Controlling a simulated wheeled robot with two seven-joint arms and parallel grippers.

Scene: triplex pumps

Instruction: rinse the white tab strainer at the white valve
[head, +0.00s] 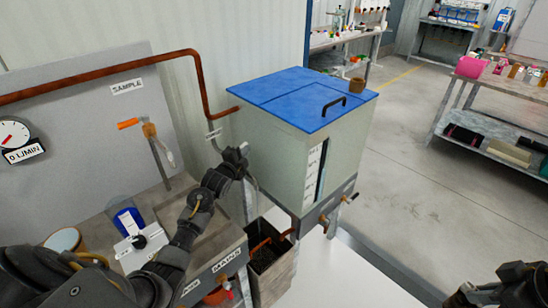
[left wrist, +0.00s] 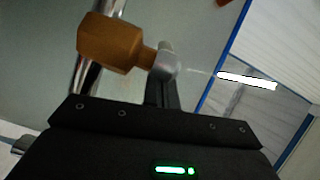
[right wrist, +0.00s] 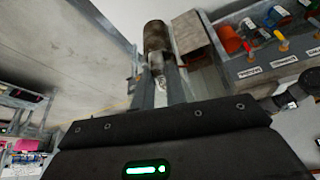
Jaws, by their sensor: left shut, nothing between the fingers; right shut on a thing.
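My right gripper (right wrist: 163,72) is shut on a dirty brown-grey cylinder (right wrist: 156,38) with a paler end at the fingers. It looks like the strainer, but I cannot make out a white tab clearly. In the head view only part of this arm (head: 505,288) shows, at the bottom right corner. My left gripper (head: 238,157) is shut and empty beside the tank's left side. In the left wrist view a brown valve-like body (left wrist: 112,42) with a pale grey end (left wrist: 166,64) lies just beyond the fingertips. I cannot tell whether they touch, or whether it is the white valve.
A tank (head: 300,165) with a blue lid (head: 302,92) stands in the middle, with brass taps low on its front. A bin (head: 275,278) of dark material is below left. A sample tap (head: 150,130) is at the left. The floor to the right (head: 425,190) is clear.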

